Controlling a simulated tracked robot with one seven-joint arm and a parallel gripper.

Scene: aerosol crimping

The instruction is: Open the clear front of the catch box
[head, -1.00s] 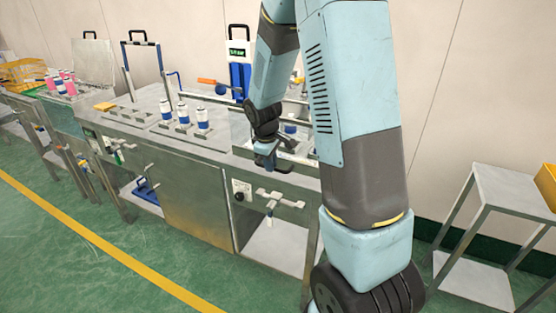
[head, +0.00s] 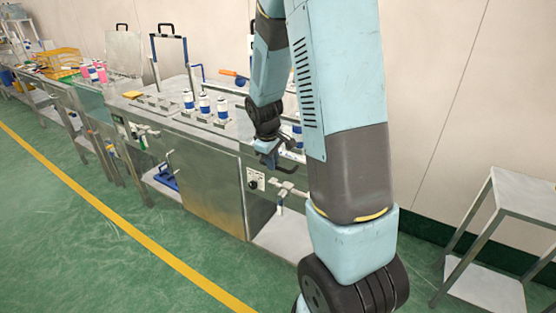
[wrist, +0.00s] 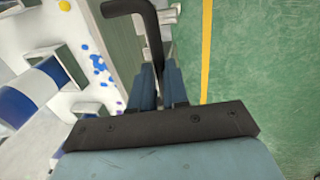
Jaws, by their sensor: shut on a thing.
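In the wrist view, my gripper (wrist: 158,75) is shut on a black bent handle (wrist: 152,40), with one blue finger on each side of it. A grey-green panel (wrist: 122,35), perhaps the clear front of the catch box, lies just left of the handle. I cannot tell how the two join or whether the front stands open.
Blue-and-white cans (head: 205,103) stand on the steel bench (head: 215,160); one can (wrist: 35,88) is close left of my gripper. A pipe fitting (head: 290,188) sticks out from the bench front. A metal shelf (head: 520,190) stands at right. The green floor (head: 100,260) is clear.

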